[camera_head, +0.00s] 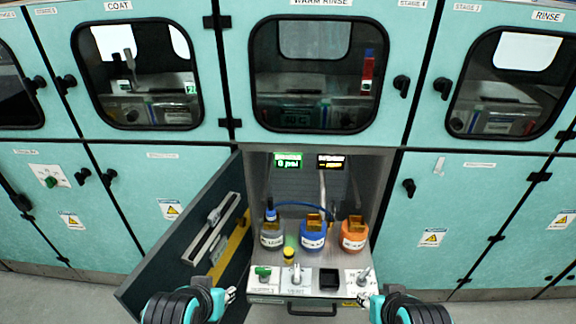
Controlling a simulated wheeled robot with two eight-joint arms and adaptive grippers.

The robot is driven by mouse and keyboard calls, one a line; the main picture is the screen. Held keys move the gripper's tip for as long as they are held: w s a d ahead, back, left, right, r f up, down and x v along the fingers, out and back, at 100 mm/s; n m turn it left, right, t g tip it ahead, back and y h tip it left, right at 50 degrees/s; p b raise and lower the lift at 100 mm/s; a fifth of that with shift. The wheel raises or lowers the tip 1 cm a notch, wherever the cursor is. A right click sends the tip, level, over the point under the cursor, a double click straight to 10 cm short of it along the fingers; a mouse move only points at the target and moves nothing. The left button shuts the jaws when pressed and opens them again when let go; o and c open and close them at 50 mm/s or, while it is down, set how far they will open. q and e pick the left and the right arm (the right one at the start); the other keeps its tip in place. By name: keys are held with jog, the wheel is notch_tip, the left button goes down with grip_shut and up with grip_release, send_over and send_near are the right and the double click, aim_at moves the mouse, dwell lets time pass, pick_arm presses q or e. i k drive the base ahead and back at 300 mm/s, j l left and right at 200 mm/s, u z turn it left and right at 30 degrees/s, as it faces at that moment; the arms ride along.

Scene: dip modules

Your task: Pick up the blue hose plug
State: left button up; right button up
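The blue hose plug (271,213) stands at the top of the left bottle (272,237), a dark grey one with a white label, inside the open cabinet. A blue hose (295,204) arches from near it to the right, behind the middle bottle. My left gripper (231,295) is low in the picture, left of the cabinet's front shelf and well apart from the plug. My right gripper (366,300) is at the shelf's lower right, also apart from the plug. Both grippers are small and partly hidden by my arms, so their opening is unclear.
A blue bottle (312,238) and an orange bottle (354,236) stand right of the grey one. A yellow-topped part (289,254), valves and a black square socket (329,279) sit on the front panel. The open cabinet door (170,270) stands at the left.

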aim_at(271, 211)
jog(key=i+z, duration=0.45)
jog(key=i, duration=0.4)
